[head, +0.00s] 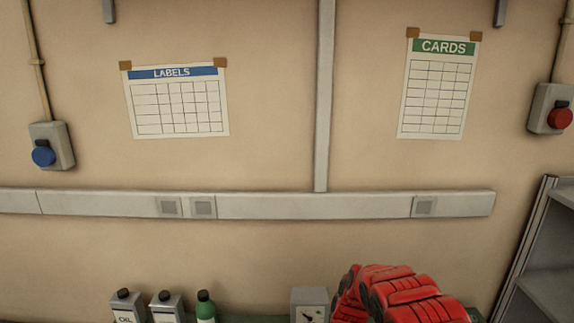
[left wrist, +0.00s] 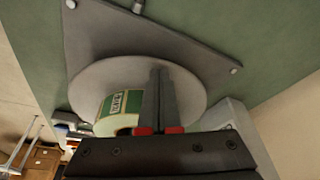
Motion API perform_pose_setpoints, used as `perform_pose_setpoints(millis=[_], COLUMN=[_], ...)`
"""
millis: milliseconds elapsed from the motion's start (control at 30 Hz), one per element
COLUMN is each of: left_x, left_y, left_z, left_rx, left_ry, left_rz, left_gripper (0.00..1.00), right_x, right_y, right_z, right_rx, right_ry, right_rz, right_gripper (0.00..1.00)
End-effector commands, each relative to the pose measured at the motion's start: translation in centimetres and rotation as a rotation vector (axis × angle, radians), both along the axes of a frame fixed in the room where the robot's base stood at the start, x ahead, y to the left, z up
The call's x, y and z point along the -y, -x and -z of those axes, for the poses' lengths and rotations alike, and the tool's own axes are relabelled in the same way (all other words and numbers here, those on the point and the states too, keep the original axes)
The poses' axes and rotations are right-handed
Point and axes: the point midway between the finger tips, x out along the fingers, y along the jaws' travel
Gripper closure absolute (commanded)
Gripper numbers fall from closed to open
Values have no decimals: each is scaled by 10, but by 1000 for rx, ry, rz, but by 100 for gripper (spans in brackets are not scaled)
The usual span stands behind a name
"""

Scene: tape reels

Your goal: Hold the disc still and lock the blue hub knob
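The left wrist view shows a round grey disc (left wrist: 92,84) in front of a grey plate (left wrist: 105,32). A roll of green and white labels (left wrist: 122,110) sits in front of the disc, left of my fingers. My left gripper (left wrist: 161,74) reaches over the disc's face; its two dark fingers lie close together, with nothing visible between them. I cannot tell whether the tips touch the disc. No blue hub knob shows on the disc in this view. My right gripper is not in view. The disc does not show in the head view.
A blue wall knob (head: 43,156) and a red one (head: 560,119) are on boxes on the wall. Bottles, including a green one (head: 206,308), and a small dial box (head: 309,303) stand along the lower edge. Grey shelves (head: 550,245) stand at right.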

Motion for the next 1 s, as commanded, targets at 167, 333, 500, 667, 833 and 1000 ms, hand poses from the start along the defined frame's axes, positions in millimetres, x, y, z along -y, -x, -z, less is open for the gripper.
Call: perform_pose_setpoints(millis=[167,333,500,667,833,1000], left_x=[1,2,0,0,0,0], left_y=[4,2,2,1,1,1], left_z=[2,-16,-36,-54,-60,-59], left_rx=[-13,-6,-5,-3,-1,-1], left_ry=[1,4,2,1,1,1], left_rz=[4,4,1,0,2,2], left_gripper=[100,100,100,100,100,100], right_x=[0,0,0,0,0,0], right_y=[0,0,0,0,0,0], right_z=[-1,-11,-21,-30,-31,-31], right_rx=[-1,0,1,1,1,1], right_ry=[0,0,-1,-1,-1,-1], right_rz=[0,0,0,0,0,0], right_gripper=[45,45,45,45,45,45])
